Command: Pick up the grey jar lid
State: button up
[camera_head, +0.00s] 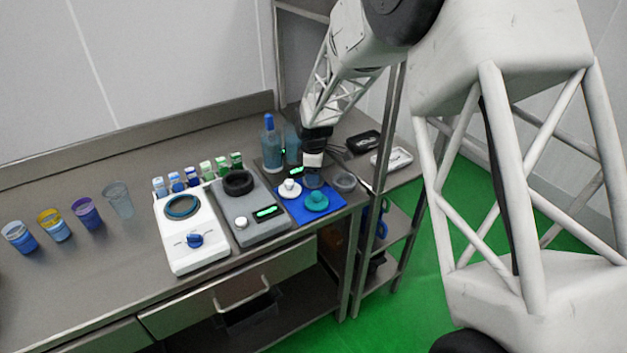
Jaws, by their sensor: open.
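A blue mat (297,211) lies near the right end of the steel counter and bears several small lids. The grey jar lid (314,182) appears to be at the back right of the mat, mostly covered by my gripper. A white lid (290,187) with a knob is to its left, and a teal lid (316,201) is in front of it. My gripper (312,172) points down right over the grey lid, with its jaws open. The fingers are small and dark here, and I cannot tell whether they touch the lid.
A grey round container (344,182) stands just right of the mat. A grey device (255,222) and a white device (190,243) stand to its left. A blue bottle (270,145) stands behind. Several cups are at the far left. The front left counter is clear.

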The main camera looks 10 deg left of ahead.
dwell(0.3)
grip_shut()
jog(key=shift+r, duration=0.1)
jog(key=shift+r, duration=4.9)
jog(key=w+a+r, duration=0.9)
jog(key=w+r, duration=0.1)
jog(key=r, duration=0.1)
jog(key=shift+w+a, duration=0.15)
